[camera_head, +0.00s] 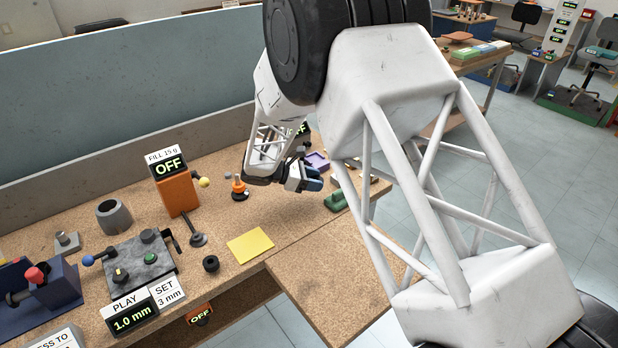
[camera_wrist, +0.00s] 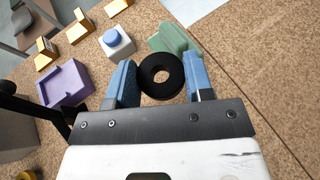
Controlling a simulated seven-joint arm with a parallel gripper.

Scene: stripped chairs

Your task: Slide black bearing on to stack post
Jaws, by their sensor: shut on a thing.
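My gripper, with blue fingers (camera_wrist: 161,88), is shut on a black ring-shaped bearing (camera_wrist: 161,66), one finger on each side of it. In the wrist view its open hole faces the camera. In the head view my gripper (camera_head: 312,181) is above the right part of the bench, and the held bearing cannot be made out there. A dark post on a round base (camera_head: 196,238) stands left of my gripper, nearer the yellow sheet. An orange stacked piece on a dark base (camera_head: 239,189) stands closer to my gripper. I cannot tell which is the stack post.
Another black ring (camera_head: 211,264) lies beside the yellow sheet (camera_head: 250,245). A grey fixture (camera_head: 135,265) with a PLAY display stands left. A green block (camera_wrist: 172,38), purple tray (camera_wrist: 66,85) and white block with a blue top (camera_wrist: 117,43) are near my gripper.

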